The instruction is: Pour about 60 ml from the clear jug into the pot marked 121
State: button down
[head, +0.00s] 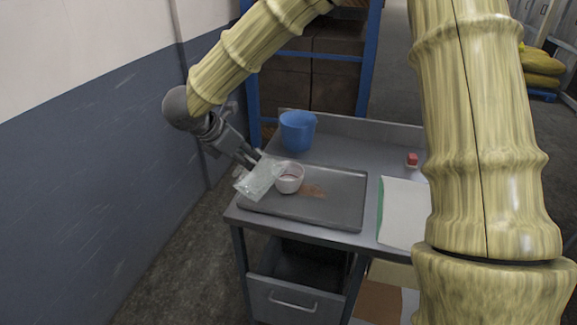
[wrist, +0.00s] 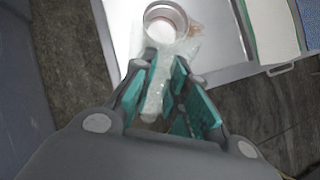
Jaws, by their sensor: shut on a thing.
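The clear jug (head: 259,180) is held off the tray, strongly tilted, at the left side of a small white pot (head: 290,178). My gripper (head: 252,160) is shut on the jug. In the wrist view the jug's clear, blurry body (wrist: 160,88) lies between the teal finger pads of my gripper (wrist: 165,68). The pot stands upright on the tray. I cannot read a number on it, and I cannot tell the liquid level or whether liquid is flowing.
The grey tray (head: 340,209) has a brownish patch (head: 312,190) right of the pot. A blue jug-like container (head: 298,131) stands behind. A small red item (head: 412,160) and a pale green-edged sheet (head: 402,213) are to the right. A wall (head: 90,150) is close on the left.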

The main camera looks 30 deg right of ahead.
jog(key=shift+w+d+r+y+p, duration=0.2)
jog(key=shift+d+r+y+p, duration=0.95)
jog(key=shift+p, duration=0.85)
dwell(1.6)
jog(key=shift+s+a+f+h+b, duration=0.1)
jog(key=shift+a+f+h+b, duration=0.25)
jog(key=shift+f+b, duration=0.35)
jog(key=b, duration=0.1)
jog(key=a+f+h+b, duration=0.1)
jog(key=b, duration=0.1)
jog(key=shift+s+a+f, duration=0.1)
jog(key=shift+a+f, duration=0.1)
jog(key=shift+a, duration=0.05)
jog(key=shift+a+r+h+b, duration=0.2)
jog(key=shift+r+h+b, duration=0.1)
jog(key=shift+h, duration=0.3)
jog(key=shift+s+a+f+h+b, duration=0.15)
jog(key=shift+f+h+b, duration=0.15)
jog(key=shift+b, duration=0.35)
jog(key=shift+a+f+h+b, duration=0.1)
jog(key=shift+a+h+b, duration=0.35)
jog(key=shift+b, duration=0.3)
